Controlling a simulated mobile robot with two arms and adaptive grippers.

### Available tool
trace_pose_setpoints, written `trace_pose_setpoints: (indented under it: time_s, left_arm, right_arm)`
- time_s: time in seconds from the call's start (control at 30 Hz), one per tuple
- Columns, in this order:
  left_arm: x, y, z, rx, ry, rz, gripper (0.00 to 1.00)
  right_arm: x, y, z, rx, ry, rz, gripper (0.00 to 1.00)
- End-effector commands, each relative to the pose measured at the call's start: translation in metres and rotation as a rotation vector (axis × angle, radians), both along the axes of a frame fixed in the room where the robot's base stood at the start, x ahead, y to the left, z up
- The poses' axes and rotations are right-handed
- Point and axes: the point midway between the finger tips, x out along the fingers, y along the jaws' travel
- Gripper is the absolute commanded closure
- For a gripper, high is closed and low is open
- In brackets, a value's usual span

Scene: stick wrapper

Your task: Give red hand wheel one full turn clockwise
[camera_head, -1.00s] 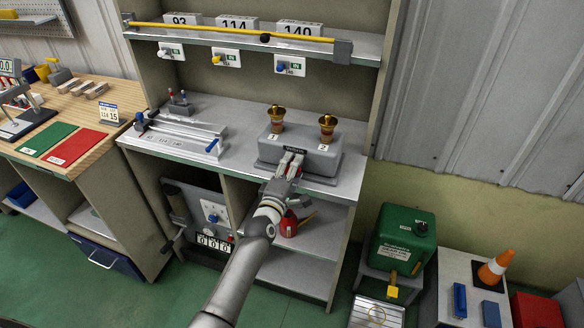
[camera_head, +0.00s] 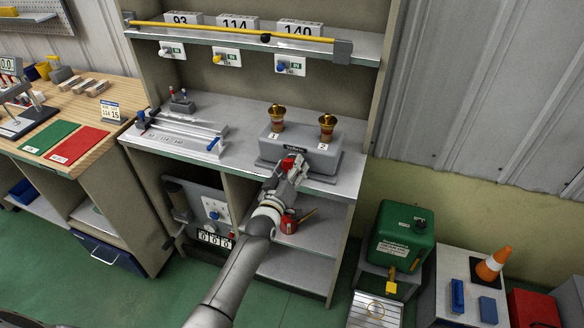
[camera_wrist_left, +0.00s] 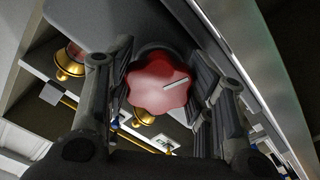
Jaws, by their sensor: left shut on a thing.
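The red hand wheel (camera_wrist_left: 158,84) is a lobed knob with a pale line mark on its face. In the wrist view it sits between the two fingers of my left gripper (camera_wrist_left: 160,92), which is shut on it. The mark points up and to the right in that view. In the head view the red wheel (camera_head: 291,163) shows at the tip of my left gripper (camera_head: 293,168), at the front of the grey box (camera_head: 322,160). The gripper partly hides the wheel and the box front. My right gripper is not in view.
Two brass cups (camera_head: 277,113) stand on the grey box. A sliding fixture (camera_head: 175,137) lies left on the same shelf. A red object (camera_head: 288,224) rests on the shelf below my arm. A green tank (camera_head: 402,235) stands at the right.

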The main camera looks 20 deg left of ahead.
Motion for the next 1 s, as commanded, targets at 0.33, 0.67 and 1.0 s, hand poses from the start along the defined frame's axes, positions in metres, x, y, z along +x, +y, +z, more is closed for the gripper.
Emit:
trace_pose_setpoints:
  time_s: [0.33, 0.67, 1.0]
  left_arm:
    - [0.0034, 0.0044, 0.0113, 0.330, -0.033, 0.008, 0.76]
    - [0.0034, 0.0045, 0.0110, 0.642, -0.044, 0.008, 0.76]
    - [0.0034, 0.0044, 0.0107, 0.965, -0.055, 0.009, 0.76]
  right_arm:
    - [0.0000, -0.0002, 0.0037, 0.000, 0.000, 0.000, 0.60]
    - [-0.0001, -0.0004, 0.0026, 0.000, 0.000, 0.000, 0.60]
    - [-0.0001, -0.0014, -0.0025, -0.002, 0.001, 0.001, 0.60]
